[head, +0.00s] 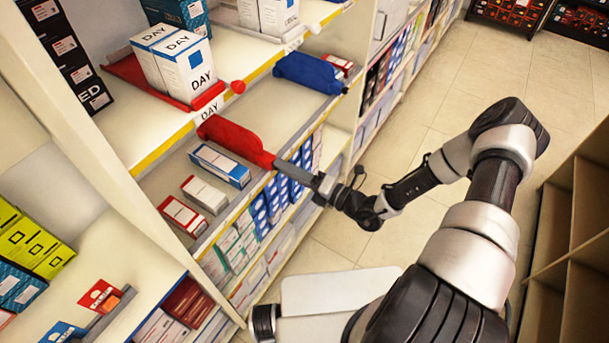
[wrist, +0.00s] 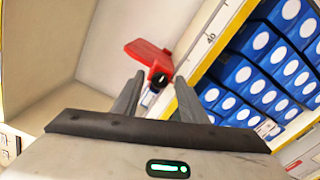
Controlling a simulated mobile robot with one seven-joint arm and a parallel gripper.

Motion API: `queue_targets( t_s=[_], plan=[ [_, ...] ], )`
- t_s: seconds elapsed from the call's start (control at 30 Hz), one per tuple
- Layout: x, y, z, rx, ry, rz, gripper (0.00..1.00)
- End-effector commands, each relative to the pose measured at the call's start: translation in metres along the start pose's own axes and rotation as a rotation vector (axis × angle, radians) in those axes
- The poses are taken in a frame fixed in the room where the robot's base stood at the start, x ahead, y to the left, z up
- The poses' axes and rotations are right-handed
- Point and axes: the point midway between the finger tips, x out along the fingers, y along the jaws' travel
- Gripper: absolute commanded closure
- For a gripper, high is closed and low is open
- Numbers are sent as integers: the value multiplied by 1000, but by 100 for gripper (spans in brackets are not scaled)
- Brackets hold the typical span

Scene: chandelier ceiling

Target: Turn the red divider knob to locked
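A red divider (head: 235,142) lies along the shelf edge, its broad flat end pointing up and left. In the wrist view, the red divider (wrist: 145,50) has a dark round knob end (wrist: 158,78) facing me. My gripper (head: 277,164) reaches in from the right, with its fingertips at the divider's near end. In the wrist view, my gripper's fingers (wrist: 159,80) are apart, one on each side of the knob end. I cannot tell whether they touch it.
A blue divider (head: 308,73) lies farther along the same shelf. A wooden shelf unit (head: 575,230) stands at right. The tiled floor (head: 425,115) between is clear.

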Motion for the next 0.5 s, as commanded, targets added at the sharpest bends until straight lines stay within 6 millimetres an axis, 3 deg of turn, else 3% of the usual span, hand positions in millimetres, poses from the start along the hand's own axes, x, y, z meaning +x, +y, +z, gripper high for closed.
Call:
queue_targets(
  t_s=[0.17,0.5],
  plan=[
    [-27,-1,1,0,-3,-4,61],
    [-110,-1,1,-1,-3,-4,61]
  ],
)
